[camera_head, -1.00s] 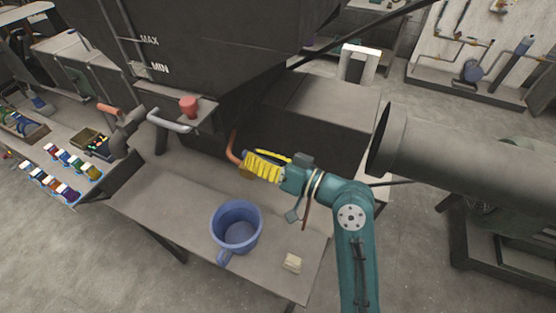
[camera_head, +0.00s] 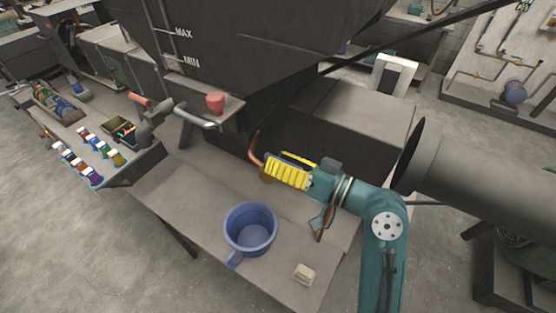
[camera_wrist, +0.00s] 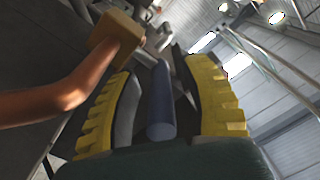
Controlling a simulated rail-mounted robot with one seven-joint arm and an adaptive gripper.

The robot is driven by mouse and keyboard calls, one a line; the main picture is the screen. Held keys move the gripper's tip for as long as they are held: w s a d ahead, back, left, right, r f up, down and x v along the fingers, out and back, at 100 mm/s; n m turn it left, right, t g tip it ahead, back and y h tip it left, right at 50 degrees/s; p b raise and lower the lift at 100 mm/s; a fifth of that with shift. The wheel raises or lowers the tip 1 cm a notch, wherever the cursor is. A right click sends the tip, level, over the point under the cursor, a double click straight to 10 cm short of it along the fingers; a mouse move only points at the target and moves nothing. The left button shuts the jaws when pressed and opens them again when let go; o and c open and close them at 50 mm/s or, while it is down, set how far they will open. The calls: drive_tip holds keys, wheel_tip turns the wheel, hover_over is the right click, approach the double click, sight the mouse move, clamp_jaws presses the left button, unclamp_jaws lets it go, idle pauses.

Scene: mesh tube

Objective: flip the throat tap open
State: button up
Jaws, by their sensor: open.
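A copper pipe (camera_head: 255,150) comes down from under the dark hopper in the head view. In the wrist view the copper pipe (camera_wrist: 65,92) enters from the left and ends in a brass-coloured block (camera_wrist: 120,32). A blue rod (camera_wrist: 161,108), which looks like the tap's lever, lies between my two yellow fingers. My gripper (camera_head: 272,166) is open at the pipe's lower end, and it also shows in the wrist view (camera_wrist: 163,70). Gaps show beside the rod, and I cannot tell whether either finger touches it. The tap body is mostly hidden in the head view.
A blue mug (camera_head: 250,230) and a small cream block (camera_head: 304,274) stand on the bench (camera_head: 190,200) below. A red knob (camera_head: 215,103) and a grey bar handle (camera_head: 194,117) are left of the pipe. A wide dark tube (camera_head: 450,165) stands close to my arm's right.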

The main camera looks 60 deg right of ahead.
drive_tip(key=s+d, duration=0.1)
drive_tip(key=s, duration=1)
drive_tip(key=shift+s, duration=0.35)
